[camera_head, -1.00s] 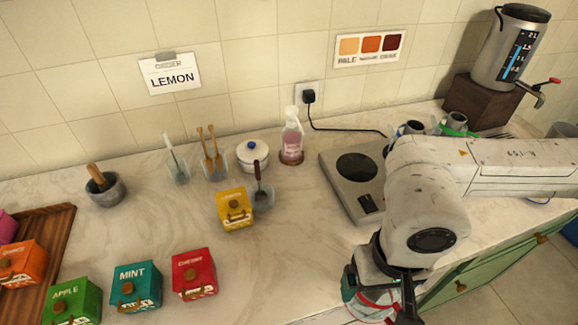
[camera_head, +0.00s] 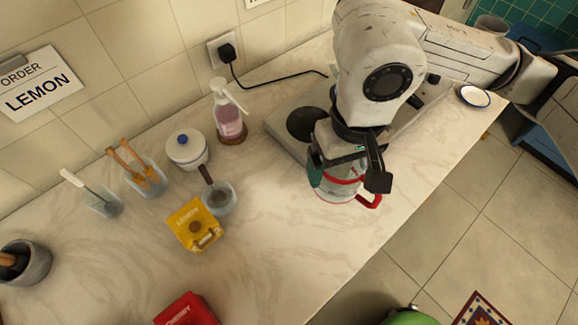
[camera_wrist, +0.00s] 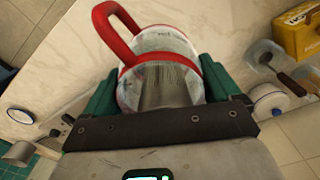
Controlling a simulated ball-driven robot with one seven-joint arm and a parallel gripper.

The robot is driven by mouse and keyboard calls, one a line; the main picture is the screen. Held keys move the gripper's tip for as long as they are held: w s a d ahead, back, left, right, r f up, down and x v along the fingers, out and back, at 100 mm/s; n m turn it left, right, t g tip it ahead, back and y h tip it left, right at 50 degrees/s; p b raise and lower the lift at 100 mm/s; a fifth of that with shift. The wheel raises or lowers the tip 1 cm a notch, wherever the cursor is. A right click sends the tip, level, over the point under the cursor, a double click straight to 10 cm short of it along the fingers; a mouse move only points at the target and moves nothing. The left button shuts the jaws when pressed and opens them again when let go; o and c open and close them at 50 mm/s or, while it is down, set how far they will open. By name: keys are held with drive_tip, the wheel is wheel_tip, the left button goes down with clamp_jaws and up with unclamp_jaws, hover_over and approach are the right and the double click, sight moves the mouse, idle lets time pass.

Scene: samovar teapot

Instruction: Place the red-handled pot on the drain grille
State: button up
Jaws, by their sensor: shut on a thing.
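The red-handled pot is a clear glass pot with a red band and red handle (camera_head: 369,201). In the head view it hangs under my wrist at the counter's front part, right of the yellow box. My gripper (camera_head: 340,165) is shut around its body. In the wrist view the pot (camera_wrist: 160,85) sits between the green finger pads of my gripper (camera_wrist: 158,92), with its red handle at upper left. I cannot tell whether its base touches the counter. The drain grille is not clearly visible in either current view.
The hot plate (camera_head: 285,138) lies behind my gripper, partly hidden by my arm. A soap bottle (camera_head: 228,115), white lidded pot (camera_head: 187,150), glass with a spoon (camera_head: 219,198) and yellow box (camera_head: 194,224) stand left. A small white dish (camera_head: 475,97) is at right. Bare counter lies in front.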

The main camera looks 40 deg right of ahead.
drive_tip(key=w+a+f, duration=0.1)
drive_tip(key=w+f, duration=0.1)
drive_tip(key=w+a+f+p, duration=0.1)
drive_tip(key=w+f, duration=0.1)
drive_tip(key=f, duration=0.1)
drive_tip(key=w+a+f+p, duration=0.1)
drive_tip(key=w+f, duration=0.1)
drive_tip(key=w, duration=0.1)
drive_tip(key=shift+w+a+f, duration=0.1)
drive_tip(key=shift+a+f, duration=0.05)
drive_tip(key=shift+f, duration=0.05)
wheel_tip(320, 180, down, 2)
drive_tip(key=shift+f+p, duration=0.15)
drive_tip(key=shift+p, duration=0.55)
drive_tip(key=shift+f, duration=0.35)
drive_tip(key=shift+f, duration=0.15)
drive_tip(key=o, duration=1.1)
